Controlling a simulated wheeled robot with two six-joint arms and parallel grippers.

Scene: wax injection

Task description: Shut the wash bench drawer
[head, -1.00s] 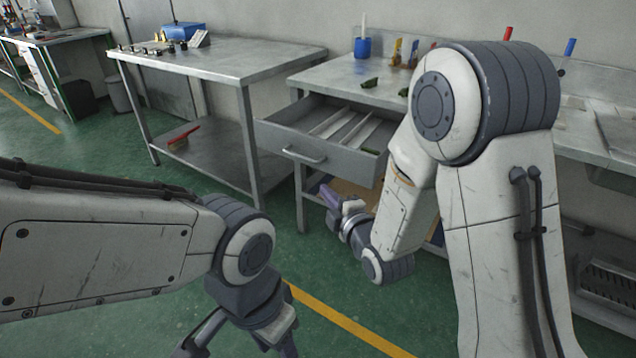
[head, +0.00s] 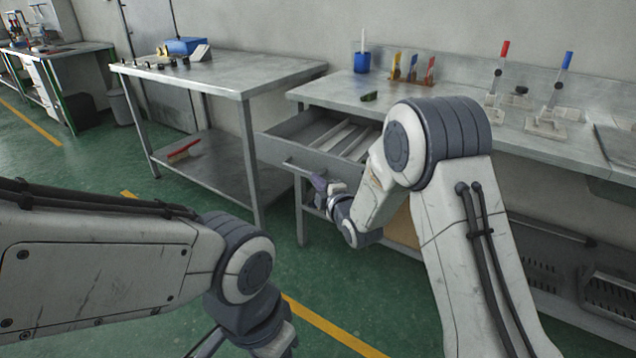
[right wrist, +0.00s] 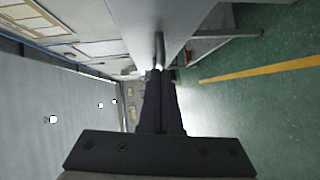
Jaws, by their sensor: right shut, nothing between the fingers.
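The wash bench drawer (head: 276,148) is pulled out under the left end of the wash bench (head: 335,90). Its inside with pale dividers shows from above. The right part of its front is hidden behind my right arm. The bar handle (head: 298,168) is on the drawer front, and it also shows in the right wrist view (right wrist: 159,48). My right gripper (head: 318,183) is shut and empty, in front of the drawer front close to the handle; I cannot tell if it touches. In the right wrist view its fingertips (right wrist: 158,74) point towards the handle. My left gripper (head: 280,346) is low, partly cut off.
A blue cup (head: 361,62), coloured brushes or tools (head: 412,68) and two upright stands (head: 548,115) are on the bench. A metal table (head: 215,75) stands left of it, with a red brush (head: 184,151) on its lower shelf. The floor before the drawer is clear.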

